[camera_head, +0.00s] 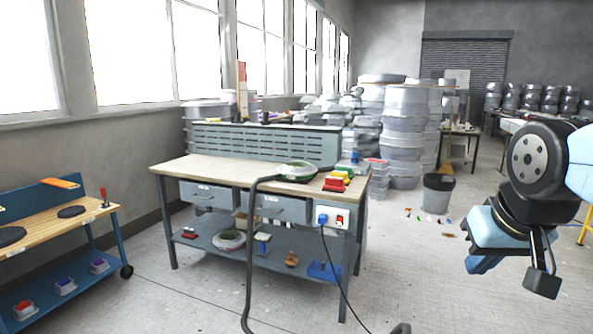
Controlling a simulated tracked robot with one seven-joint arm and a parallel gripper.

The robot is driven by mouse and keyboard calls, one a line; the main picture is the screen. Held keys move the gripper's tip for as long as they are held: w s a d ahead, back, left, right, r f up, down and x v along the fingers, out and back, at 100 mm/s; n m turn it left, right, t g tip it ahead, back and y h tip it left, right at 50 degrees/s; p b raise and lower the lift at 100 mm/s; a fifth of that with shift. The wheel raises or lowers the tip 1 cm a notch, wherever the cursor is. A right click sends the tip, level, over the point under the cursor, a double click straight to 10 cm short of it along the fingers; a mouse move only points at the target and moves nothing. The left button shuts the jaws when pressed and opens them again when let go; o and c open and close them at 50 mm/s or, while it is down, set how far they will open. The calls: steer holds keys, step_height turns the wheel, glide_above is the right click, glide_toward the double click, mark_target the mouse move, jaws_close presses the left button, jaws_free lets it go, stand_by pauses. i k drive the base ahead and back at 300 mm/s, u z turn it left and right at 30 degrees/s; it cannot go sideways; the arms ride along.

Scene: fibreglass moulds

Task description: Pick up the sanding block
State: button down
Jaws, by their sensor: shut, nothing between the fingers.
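Several small coloured blocks lie at the right end of the workbench top; they include a red block (334,184) and a green block (346,170). I cannot tell at this size which of them is the sanding block. My gripper (484,264) hangs in the air at the right of the view, well to the right of the bench and apart from it. It is shut and empty.
The workbench (215,169) has drawers, a lower shelf and a round mould (297,169) on top. A dark hose (249,250) runs down its front. A grey bin (438,193) stands behind right. A blue cart (75,219) is at left. Floor between bench and gripper is mostly clear.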

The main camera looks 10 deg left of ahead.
mark_target(332, 184)
steer(key=u, duration=0.5)
steer(key=k, duration=1.25)
steer(key=u, duration=0.85)
steer(key=i, duration=2.4)
steer(key=z, duration=0.25)
steer(key=i, duration=1.35)
steer(key=z, duration=1.1)
steer(key=i, duration=1.15)
steer(key=z, duration=0.55)
